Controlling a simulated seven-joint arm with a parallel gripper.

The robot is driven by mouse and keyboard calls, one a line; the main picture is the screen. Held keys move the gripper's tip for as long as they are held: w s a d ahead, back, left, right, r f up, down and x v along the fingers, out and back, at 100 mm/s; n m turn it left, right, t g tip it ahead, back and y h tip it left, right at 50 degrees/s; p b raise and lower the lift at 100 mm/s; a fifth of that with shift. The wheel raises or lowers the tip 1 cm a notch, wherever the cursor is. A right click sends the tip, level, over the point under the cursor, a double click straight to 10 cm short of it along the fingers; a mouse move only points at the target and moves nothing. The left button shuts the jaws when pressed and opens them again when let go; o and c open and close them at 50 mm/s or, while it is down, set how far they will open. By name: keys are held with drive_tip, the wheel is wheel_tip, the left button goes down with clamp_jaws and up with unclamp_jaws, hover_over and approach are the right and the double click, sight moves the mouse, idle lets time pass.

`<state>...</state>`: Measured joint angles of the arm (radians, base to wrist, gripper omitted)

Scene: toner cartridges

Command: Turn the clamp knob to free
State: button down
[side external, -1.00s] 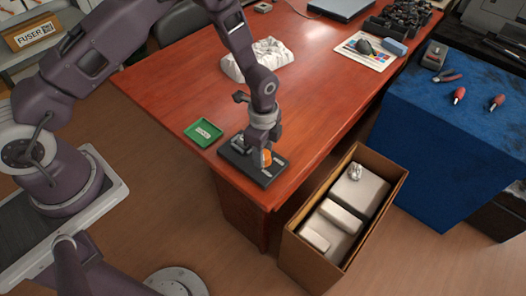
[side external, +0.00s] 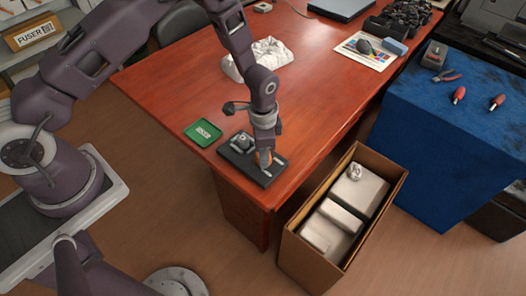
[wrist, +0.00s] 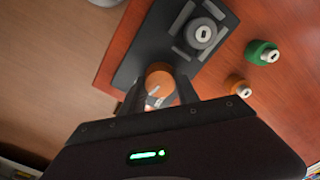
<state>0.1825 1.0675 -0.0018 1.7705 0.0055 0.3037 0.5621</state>
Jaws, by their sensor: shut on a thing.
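The orange clamp knob (wrist: 160,76) stands on a dark base plate (wrist: 150,37) near the table's front corner. My gripper (wrist: 159,92) is shut on the knob, with one finger on each side of it. A pale mark or part shows between the fingers below the orange; I cannot tell which way it points. In the side view, the plate (side external: 239,164) lies flat and my gripper (side external: 265,152) comes down over its right part, with only a little orange (side external: 264,160) showing. A grey round fitting (wrist: 200,33) sits on the same plate, apart from my fingers.
A green tray (side external: 203,121) lies left of the plate. In the wrist view, small green (wrist: 258,48) and orange (wrist: 233,83) pieces stand on the table. An open cardboard box (side external: 290,262) stands in front. A white bundle (side external: 268,50) lies behind my arm.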

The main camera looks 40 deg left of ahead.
drive_tip(key=n, duration=0.5)
drive_tip(key=shift+n, duration=0.3)
drive_tip(key=n, duration=0.5)
drive_tip(key=shift+r, duration=0.1)
drive_tip(key=shift+n, duration=0.4)
drive_tip(key=c, duration=0.9)
unclamp_jaws()
